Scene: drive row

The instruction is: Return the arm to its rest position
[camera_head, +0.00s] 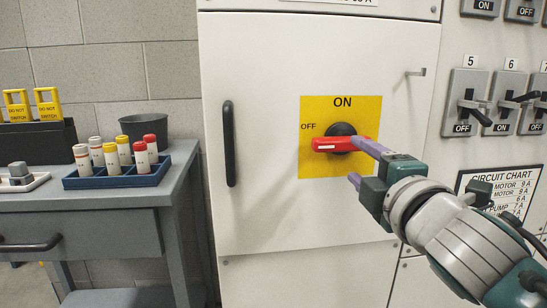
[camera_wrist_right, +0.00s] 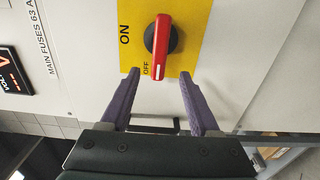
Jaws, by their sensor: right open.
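The rotary main switch has a red handle (camera_head: 330,145) on a black knob, on a yellow plate (camera_head: 315,168) on the white cabinet door. The handle lies level, its end pointing left at the OFF mark. My right gripper (camera_head: 355,163) has purple fingers and is open in front of the plate. One finger overlaps the right part of the handle and knob in the head view. In the right wrist view the handle's end (camera_wrist_right: 158,72) appears between the two spread fingertips (camera_wrist_right: 160,75), with gaps on both sides. My left gripper is in neither view.
The cabinet door has a black handle (camera_head: 229,143) and a small hook (camera_head: 416,73). Numbered breaker switches (camera_head: 466,103) and a circuit chart (camera_head: 500,192) are at right. At left, a grey bench (camera_head: 100,195) bears a blue rack (camera_head: 117,181) of fuses, a dark cup (camera_head: 144,128) and yellow tags (camera_head: 48,104).

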